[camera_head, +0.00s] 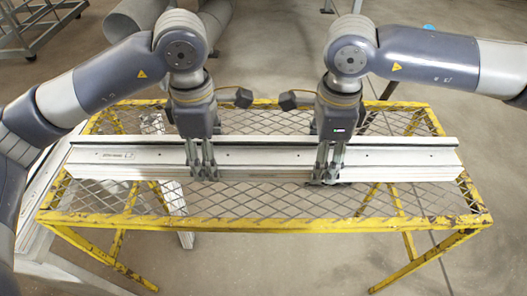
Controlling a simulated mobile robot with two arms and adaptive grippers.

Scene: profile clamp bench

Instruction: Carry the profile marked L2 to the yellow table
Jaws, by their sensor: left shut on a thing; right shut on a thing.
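A long pale metal profile (265,157) spans the middle of the head view, lying left to right over the yellow table (300,225). Its marking is too small to read, so I cannot tell if it is L2. My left gripper (204,172) is shut on the profile left of its middle. My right gripper (327,176) is shut on it right of its middle. The table has a yellow frame with worn paint and a mesh top. I cannot tell whether the profile touches the mesh or is held just above it.
More pale profiles or a bench (35,230) stand at the lower left, close to the table's left end. A wheeled grey rack (35,22) is at the top left. The floor (470,130) to the right of the table is clear.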

